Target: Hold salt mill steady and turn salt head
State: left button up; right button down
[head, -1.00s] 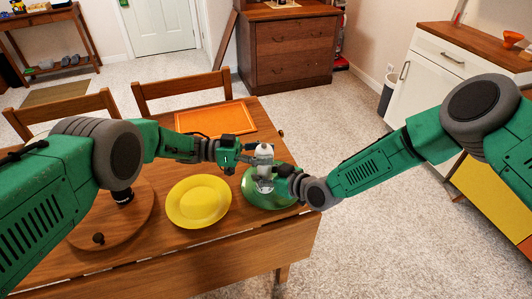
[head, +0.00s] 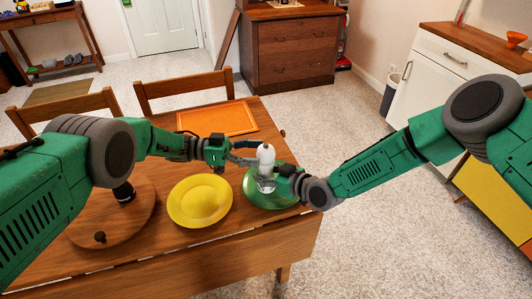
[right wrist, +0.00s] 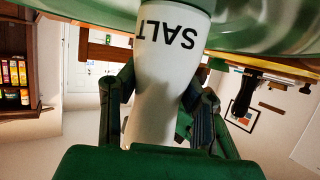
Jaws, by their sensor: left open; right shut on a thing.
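The white salt mill (head: 266,155) stands upright over the green plate (head: 262,201) on the table; I cannot tell whether its base touches the plate. In the right wrist view the mill (right wrist: 168,75) shows upside down with its SALT lettering. My right gripper (head: 268,184) is shut on the mill's lower body, a finger on each side; the right wrist view shows these fingers (right wrist: 155,112) too. My left gripper (head: 252,151) is open at the left of the mill's head, its fingers spread at head height. Contact with the head is not clear.
A yellow plate (head: 188,212) lies left of the green one. A wooden turntable (head: 135,222) with a dark mill (head: 124,193) sits partly behind my left arm. An orange mat (head: 218,118) lies at the back. Chairs (head: 184,88) line the far side.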

pick_arm(q)
jog(key=a, duration=0.8)
jog(key=shift+w+a, duration=0.35)
jog(key=shift+w, duration=0.1)
jog(key=shift+f, duration=0.1)
jog(key=shift+s+d+n+t+y, duration=0.55)
jog(key=shift+s+t, duration=2.15)
jog(key=shift+t, duration=1.3)
jog(key=x, duration=1.1)
jog(key=c, duration=1.2)
